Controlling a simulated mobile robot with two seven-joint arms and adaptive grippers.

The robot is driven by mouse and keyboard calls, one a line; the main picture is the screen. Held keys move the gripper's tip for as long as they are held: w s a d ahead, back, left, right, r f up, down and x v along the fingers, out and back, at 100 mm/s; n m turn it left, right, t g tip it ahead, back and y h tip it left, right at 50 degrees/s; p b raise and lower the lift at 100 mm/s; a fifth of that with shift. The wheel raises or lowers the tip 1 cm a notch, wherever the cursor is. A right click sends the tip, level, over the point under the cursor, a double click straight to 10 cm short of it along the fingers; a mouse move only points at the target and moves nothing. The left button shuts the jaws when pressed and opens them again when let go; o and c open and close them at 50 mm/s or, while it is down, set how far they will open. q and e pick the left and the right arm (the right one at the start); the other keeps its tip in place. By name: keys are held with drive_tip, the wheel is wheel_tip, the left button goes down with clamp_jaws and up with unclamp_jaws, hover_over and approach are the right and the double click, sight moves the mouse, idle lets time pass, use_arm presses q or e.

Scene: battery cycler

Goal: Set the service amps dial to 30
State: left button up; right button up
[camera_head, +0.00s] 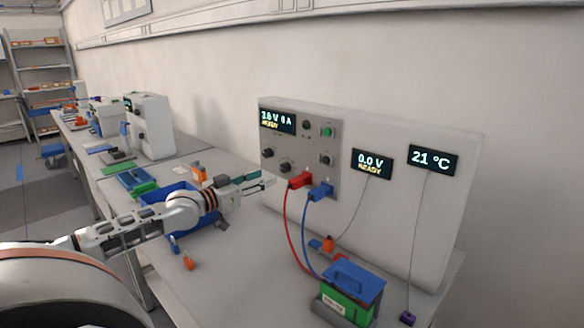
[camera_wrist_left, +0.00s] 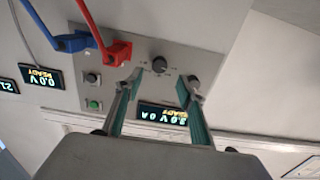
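The grey cycler panel (camera_head: 317,129) has two dark dials on its left half: an upper dial (camera_head: 268,152) and a lower dial (camera_head: 285,167). The panel display (camera_head: 277,121) reads about 3.6 V 0 A, READY. My left gripper (camera_head: 268,183) is open and empty, in front of the panel's lower left. In the left wrist view, inverted, one dial (camera_wrist_left: 160,64) lies beyond the gap between the fingertips (camera_wrist_left: 160,86). The other dial (camera_wrist_left: 193,81) is partly behind the right fingertip. I cannot read which dial is amps. My right gripper is not in view.
Red (camera_head: 299,181) and blue (camera_head: 320,192) plugs sit below the dials, with cables running to a green and blue battery (camera_head: 347,290). A blue bin (camera_head: 212,212) stands behind my left wrist. Other displays (camera_head: 371,163) show 0.0 V and 21 °C.

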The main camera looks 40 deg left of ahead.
sight(282, 170)
use_arm(q)
drive_tip(key=shift+w+d+b, duration=0.15)
drive_tip(key=shift+w+b, duration=0.35)
drive_tip(key=shift+w, duration=1.35)
drive_tip(key=shift+w+d+b, duration=0.15)
drive_tip(key=shift+w+b, duration=0.3)
drive_tip(key=shift+w, duration=1.4)
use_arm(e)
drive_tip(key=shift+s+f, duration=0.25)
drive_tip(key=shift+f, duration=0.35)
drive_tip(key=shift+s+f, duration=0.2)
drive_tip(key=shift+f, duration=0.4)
use_arm(q)
drive_tip(key=c, duration=1.1)
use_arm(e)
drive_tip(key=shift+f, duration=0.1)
